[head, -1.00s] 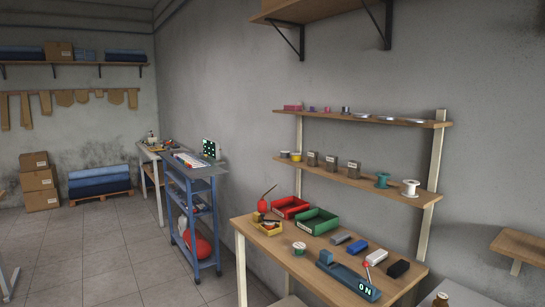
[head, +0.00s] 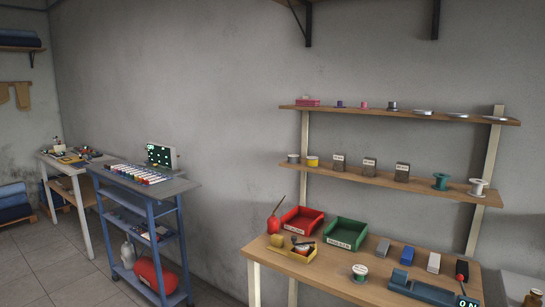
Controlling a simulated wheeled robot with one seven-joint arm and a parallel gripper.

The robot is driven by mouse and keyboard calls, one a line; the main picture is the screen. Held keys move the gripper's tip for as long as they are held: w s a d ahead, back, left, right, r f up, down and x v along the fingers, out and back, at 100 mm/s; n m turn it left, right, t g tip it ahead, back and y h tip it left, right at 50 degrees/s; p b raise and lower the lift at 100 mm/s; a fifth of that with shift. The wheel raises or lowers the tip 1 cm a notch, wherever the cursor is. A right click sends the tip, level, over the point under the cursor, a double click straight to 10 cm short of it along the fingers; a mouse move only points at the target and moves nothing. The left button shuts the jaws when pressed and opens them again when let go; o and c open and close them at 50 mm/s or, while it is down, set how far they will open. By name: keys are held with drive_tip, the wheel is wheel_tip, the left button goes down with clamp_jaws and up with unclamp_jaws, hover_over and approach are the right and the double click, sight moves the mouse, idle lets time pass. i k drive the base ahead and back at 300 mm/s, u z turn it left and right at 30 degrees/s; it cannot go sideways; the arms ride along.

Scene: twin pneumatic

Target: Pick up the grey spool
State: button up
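A small grey spool (head: 293,158) stands at the left end of the lower wall shelf (head: 385,178). A yellow spool (head: 312,161) stands just to its right. A teal spool (head: 440,181) and a white spool (head: 478,187) stand near the right end of the same shelf. My gripper is not in view.
Several small boxes (head: 369,168) stand mid-shelf. The wooden workbench below holds a red bin (head: 302,220), a green bin (head: 345,233), small blocks and a blue device (head: 425,290). A blue cart (head: 152,232) stands to the left. Open floor (head: 75,283) lies at lower left.

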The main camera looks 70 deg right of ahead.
sight(292, 158)
drive_tip(key=z, duration=0.4)
drive_tip(key=i, duration=1.3)
drive_tip(key=z, duration=1.75)
drive_tip(key=i, duration=0.95)
drive_tip(key=z, duration=0.85)
